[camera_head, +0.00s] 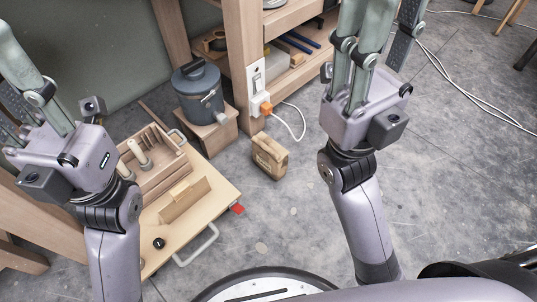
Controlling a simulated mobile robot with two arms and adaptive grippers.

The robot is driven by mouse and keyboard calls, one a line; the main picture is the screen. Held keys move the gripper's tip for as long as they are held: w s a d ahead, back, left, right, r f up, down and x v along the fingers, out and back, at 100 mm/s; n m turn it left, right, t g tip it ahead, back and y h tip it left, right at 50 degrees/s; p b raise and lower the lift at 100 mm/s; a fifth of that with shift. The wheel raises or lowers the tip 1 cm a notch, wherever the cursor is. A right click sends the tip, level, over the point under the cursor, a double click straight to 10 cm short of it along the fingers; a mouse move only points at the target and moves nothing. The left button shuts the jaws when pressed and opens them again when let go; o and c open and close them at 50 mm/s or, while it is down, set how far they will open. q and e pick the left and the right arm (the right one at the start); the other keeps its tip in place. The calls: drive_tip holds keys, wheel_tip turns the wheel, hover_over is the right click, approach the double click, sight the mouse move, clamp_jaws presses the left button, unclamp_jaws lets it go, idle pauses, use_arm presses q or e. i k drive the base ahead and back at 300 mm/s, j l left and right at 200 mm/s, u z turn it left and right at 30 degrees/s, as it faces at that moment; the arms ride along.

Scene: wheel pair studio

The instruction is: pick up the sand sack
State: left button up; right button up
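The sand sack (269,156) is a small brown, block-shaped bag. It stands on the grey concrete floor, near the middle of the view, just in front of the bench leg with the white socket strip. No gripper touches it. My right gripper (378,35) is to the right of the sack and higher in the picture, with its fingers pointing up and its tips cut off by the top edge. My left gripper (25,85) is at the far left, above the wooden cart, with its fingertips outside the view. The finger opening is not clear on either.
Left of the sack, a grey-blue lidded pot (198,92) stands on a wooden box (211,133). A low wooden cart (212,205) with a metal handle and a slotted wooden tray (160,180) is at lower left. A white cable (290,130) hangs behind the sack. Floor right of it is clear.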

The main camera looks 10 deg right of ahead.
sight(274, 169)
drive_tip(key=l+u, duration=0.1)
drive_tip(key=u, duration=0.25)
drive_tip(key=l+u, duration=0.1)
drive_tip(key=u, duration=0.2)
drive_tip(key=l+u, duration=0.15)
drive_tip(key=u, duration=0.2)
drive_tip(key=l+u, duration=0.15)
drive_tip(key=l, duration=0.4)
drive_tip(key=l+u, duration=0.2)
drive_tip(key=l, duration=0.35)
drive_tip(key=k+l+u, duration=0.15)
drive_tip(key=l, duration=0.35)
drive_tip(key=k+l+u, duration=0.15)
drive_tip(key=l, duration=0.35)
drive_tip(key=i+l, duration=0.05)
